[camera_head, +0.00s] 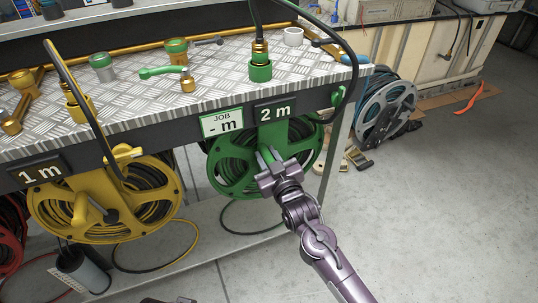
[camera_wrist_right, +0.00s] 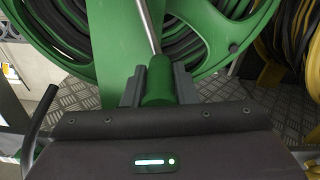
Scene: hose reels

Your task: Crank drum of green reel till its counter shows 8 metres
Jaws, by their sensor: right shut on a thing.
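The green reel (camera_head: 228,172) hangs under the front edge of the bench, its drum wound with dark hose. Its counter (camera_head: 276,110) reads 2 m. A job card (camera_head: 222,123) beside the counter reads "JOB - m". My right gripper (camera_head: 268,164) is in front of the drum. In the right wrist view its jaws are shut on the green crank grip (camera_wrist_right: 158,80), which sits between the two fingers on a metal rod. In the head view the gripper hides most of the crank.
A yellow reel (camera_head: 60,208) with a counter (camera_head: 42,172) reading 1 m hangs to the left. A blue and grey reel (camera_head: 388,108) stands on the floor at right. Fittings, including a green-handled valve (camera_head: 165,72), lie on the bench top (camera_head: 130,98).

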